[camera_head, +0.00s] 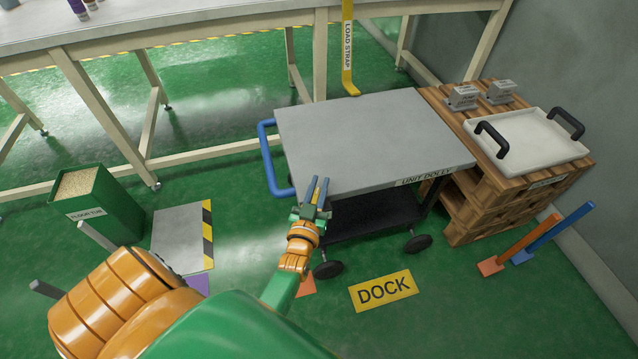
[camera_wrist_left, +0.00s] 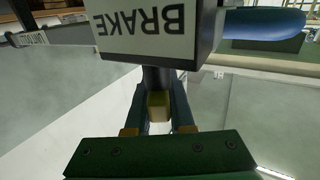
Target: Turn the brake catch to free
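The brake catch shows in the left wrist view as a pale block (camera_wrist_left: 145,30) lettered BRAKE, upside down in the picture, with a dark round stem (camera_wrist_left: 158,76) and a small yellowish piece (camera_wrist_left: 158,104) below it. In the head view my left gripper (camera_head: 316,190) is at the near left corner of the grey-topped unit dolly (camera_head: 370,135) and hides the catch. Its two fingers stand on either side of the stem and yellowish piece. I cannot tell whether they touch it. My right gripper is not in view.
The dolly's blue handle (camera_head: 267,160) is just left of my gripper. A wooden pallet stack (camera_head: 465,205) with a white tray (camera_head: 530,137) stands right. A yellow load strap (camera_head: 348,50) hangs behind. A green bin (camera_head: 100,205) stands left. A DOCK sign (camera_head: 384,291) lies on the floor in front.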

